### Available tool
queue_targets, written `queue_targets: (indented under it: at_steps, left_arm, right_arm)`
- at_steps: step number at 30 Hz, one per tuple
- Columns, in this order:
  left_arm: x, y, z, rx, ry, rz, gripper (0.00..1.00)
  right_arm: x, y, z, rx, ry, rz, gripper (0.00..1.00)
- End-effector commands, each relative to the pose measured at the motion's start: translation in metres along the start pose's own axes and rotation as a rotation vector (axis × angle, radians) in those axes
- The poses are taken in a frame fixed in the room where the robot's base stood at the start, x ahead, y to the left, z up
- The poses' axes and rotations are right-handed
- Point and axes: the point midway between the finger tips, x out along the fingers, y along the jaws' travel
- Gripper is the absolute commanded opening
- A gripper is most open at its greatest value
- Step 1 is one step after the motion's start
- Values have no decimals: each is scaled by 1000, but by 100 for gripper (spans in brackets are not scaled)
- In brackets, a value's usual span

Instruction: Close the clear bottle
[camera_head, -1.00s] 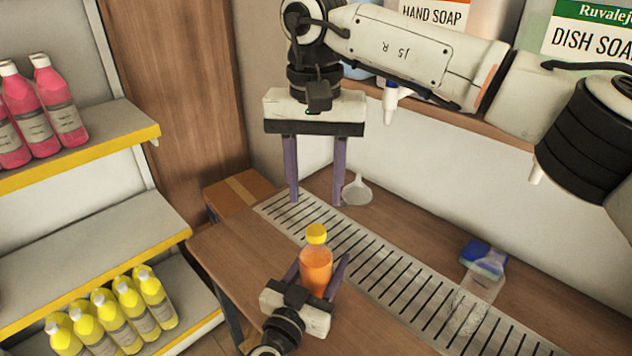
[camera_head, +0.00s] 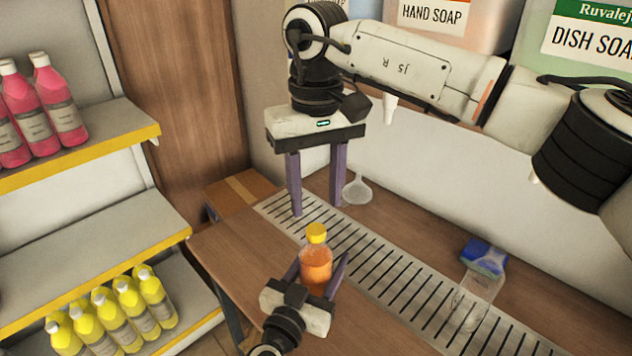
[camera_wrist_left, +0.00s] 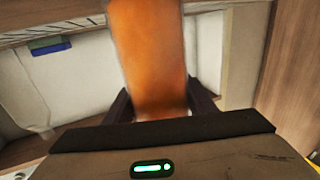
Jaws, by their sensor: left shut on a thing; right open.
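A clear bottle (camera_head: 316,265) with orange liquid stands upright at the near side of the slotted grate. A yellow cap (camera_head: 316,233) sits on its top; whether it is tight cannot be told. My left gripper (camera_head: 318,270) is shut around the bottle's body. The bottle (camera_wrist_left: 150,60) also fills the middle of the left wrist view, between the fingers, with its top out of frame. My right gripper (camera_head: 317,209) is open and empty, pointing down above and behind the cap, apart from it.
A slotted grate (camera_head: 390,278) runs along the wooden counter. A transparent container (camera_head: 473,302) and a blue sponge-like block (camera_head: 484,256) are at the right. A pale funnel (camera_head: 357,189) lies behind my right gripper. Shelves with pink bottles (camera_head: 40,105) and yellow bottles (camera_head: 115,312) stand left.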

Motion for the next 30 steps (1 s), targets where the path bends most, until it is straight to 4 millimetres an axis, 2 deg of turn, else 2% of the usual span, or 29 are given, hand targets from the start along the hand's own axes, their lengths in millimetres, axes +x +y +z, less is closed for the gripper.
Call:
queue_targets:
  at_steps: [3,10,15,23,30]
  left_arm:
    - [0,0,0,0,-1,0,0]
    - [0,0,0,0,-1,0,0]
    - [0,0,0,0,-1,0,0]
    - [0,0,0,0,-1,0,0]
    - [0,0,0,0,-1,0,0]
  right_arm:
    - [21,0,1,-1,-4,-1,42]
    - [51,0,0,2,-1,-1,42]
    - [60,0,0,1,-1,-1,42]
    - [60,0,0,2,0,-1,42]
    - [60,0,0,1,0,-1,3]
